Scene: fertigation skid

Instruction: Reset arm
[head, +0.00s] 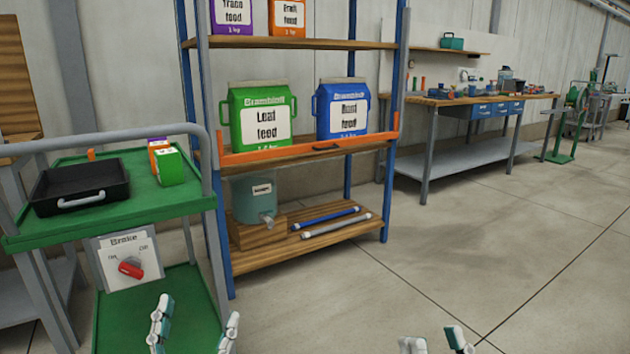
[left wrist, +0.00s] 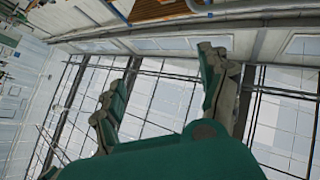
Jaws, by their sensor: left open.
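My left gripper (head: 194,326) is at the bottom of the head view, in front of the green cart, with its two fingers apart and nothing between them. In the left wrist view, the same gripper (left wrist: 158,92) has its teal and grey fingers spread, with only windows and wall behind them. My right gripper (head: 433,343) shows at the bottom edge, right of centre, over the floor. Its fingertips are apart with no object seen between them; the rest of it is cut off.
The green cart (head: 112,214) holds a black tray (head: 80,186), small cartons (head: 170,166) and a brake dial (head: 130,268). A shelf rack holds a green feed jug (head: 263,118), a blue feed jug (head: 342,110) and a dispenser (head: 254,201). A workbench (head: 470,100) stands behind. Right floor is clear.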

